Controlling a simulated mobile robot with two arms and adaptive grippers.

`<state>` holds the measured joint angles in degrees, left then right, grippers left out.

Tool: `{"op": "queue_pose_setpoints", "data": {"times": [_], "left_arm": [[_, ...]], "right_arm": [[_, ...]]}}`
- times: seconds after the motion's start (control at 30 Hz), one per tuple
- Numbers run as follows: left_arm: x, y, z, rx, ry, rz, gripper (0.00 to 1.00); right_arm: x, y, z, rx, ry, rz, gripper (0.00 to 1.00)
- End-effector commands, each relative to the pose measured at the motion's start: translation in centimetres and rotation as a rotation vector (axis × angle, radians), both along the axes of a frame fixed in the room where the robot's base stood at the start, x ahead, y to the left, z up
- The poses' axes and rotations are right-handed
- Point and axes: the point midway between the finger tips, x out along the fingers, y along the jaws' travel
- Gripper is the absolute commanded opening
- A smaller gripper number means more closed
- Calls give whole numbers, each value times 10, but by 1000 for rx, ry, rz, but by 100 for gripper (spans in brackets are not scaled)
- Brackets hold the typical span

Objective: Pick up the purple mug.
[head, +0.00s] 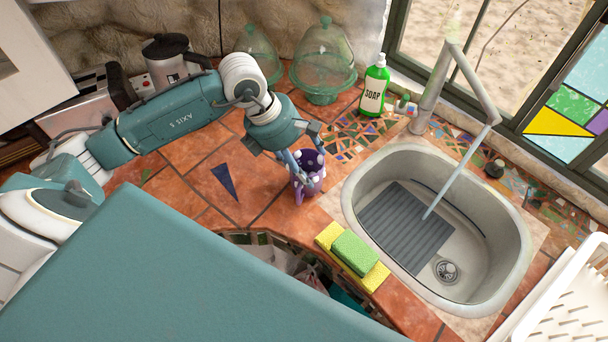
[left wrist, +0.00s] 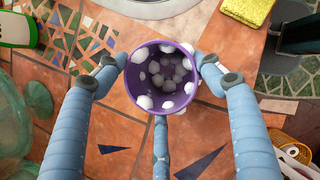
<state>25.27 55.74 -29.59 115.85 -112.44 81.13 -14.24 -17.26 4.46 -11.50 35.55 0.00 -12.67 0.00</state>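The purple mug (head: 314,170) with white raised dots stands upright on the terracotta counter, left of the sink. In the left wrist view the mug (left wrist: 182,98) is seen from above, its mouth open, with white dots inside. My left gripper (head: 303,165) reaches down around it from above. In the left wrist view its blue fingers (left wrist: 164,62) lie against the mug on the left, right and lower sides and appear to touch it. I cannot tell whether the mug is lifted. My right gripper is out of view.
A sink (head: 357,207) with running tap is right of the mug. Yellow and green sponges (head: 352,252) lie near the counter's front edge. A green soap bottle (head: 374,88), glass domes (head: 325,62) and a kettle (head: 170,58) stand behind. Counter left of the mug is clear.

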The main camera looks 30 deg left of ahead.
Motion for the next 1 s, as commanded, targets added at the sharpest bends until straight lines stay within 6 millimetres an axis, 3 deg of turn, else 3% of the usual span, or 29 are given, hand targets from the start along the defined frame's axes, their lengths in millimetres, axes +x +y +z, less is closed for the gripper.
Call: {"op": "queue_pose_setpoints", "data": {"times": [0.1,0.37,0.57,0.77,1.0], "left_arm": [[0,0,1,-1,-2,-1,32],[1,0,3,-1,-2,-1,32],[2,0,18,-1,-8,-1,32],[2,0,61,1,-12,-1,32],[2,-1,128,-2,-12,-1,32]], "right_arm": [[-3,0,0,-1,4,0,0],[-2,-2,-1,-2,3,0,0],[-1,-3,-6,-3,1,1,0],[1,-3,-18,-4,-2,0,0],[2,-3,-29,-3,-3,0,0]]}}
